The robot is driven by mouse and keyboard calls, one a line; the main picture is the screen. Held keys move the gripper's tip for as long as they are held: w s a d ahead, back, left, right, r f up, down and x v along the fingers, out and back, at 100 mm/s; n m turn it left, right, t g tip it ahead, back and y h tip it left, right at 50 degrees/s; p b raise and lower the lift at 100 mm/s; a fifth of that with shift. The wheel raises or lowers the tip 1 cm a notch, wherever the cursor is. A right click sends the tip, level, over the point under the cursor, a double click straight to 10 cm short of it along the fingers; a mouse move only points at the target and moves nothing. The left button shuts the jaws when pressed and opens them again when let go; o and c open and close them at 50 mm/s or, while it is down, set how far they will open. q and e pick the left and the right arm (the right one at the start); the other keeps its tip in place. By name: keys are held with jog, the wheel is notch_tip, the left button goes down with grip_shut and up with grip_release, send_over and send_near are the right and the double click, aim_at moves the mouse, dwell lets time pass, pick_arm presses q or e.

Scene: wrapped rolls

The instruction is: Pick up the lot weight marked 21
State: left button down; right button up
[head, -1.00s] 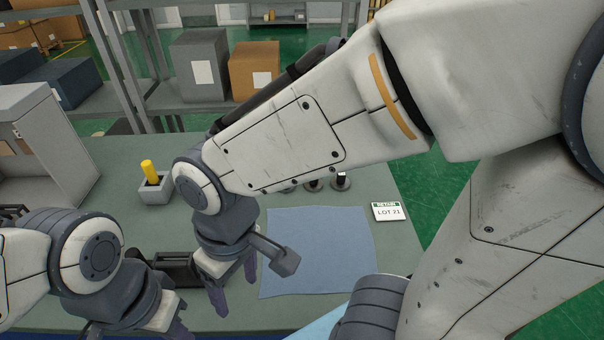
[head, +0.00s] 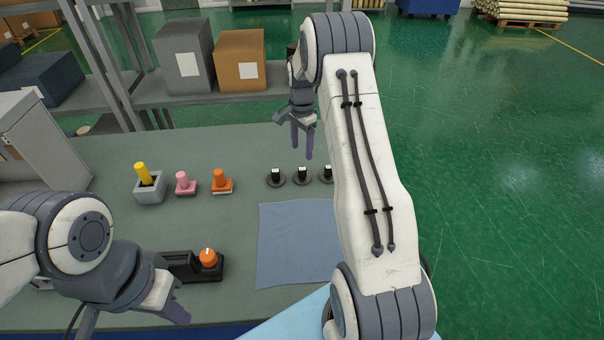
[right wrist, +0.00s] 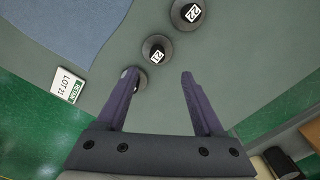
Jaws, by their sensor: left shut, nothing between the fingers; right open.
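Three dark round weights with small white labels stand in a row behind the blue cloth. The weight marked 21 (right wrist: 157,50) is the middle one in the right wrist view, and I take it as the middle one in the head view (head: 302,177). The weight marked 22 (right wrist: 190,12) is beyond it. The third weight (right wrist: 141,80) is partly hidden by a finger, its mark unreadable. My right gripper (head: 302,147) is open and empty behind the row; its fingers (right wrist: 159,75) also show in the right wrist view. My left gripper (head: 178,314) is shut and empty at the front left.
The blue cloth (head: 292,245) lies in front of the weights. The LOT 21 card (right wrist: 67,84) lies beside it. Yellow (head: 144,174), pink (head: 182,183) and orange (head: 220,181) knobbed pieces stand to the left. A black holder with an orange knob (head: 208,258) is nearer.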

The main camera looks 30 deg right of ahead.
aim_at(302, 168)
notch_tip(302, 168, down, 4)
jog(key=shift+s+f+p, duration=0.1)
jog(key=shift+p, duration=0.35)
jog(key=shift+f+p, duration=0.25)
jog(key=shift+p, duration=0.05)
jog(key=f+p, duration=0.1)
jog(key=f, duration=0.2)
jog(key=shift+s+f+p, duration=0.2)
jog(key=shift+f+p, duration=0.15)
jog(key=shift+f, duration=0.45)
jog(key=shift+c, duration=0.3)
jog(key=shift+w, duration=0.1)
grip_shut()
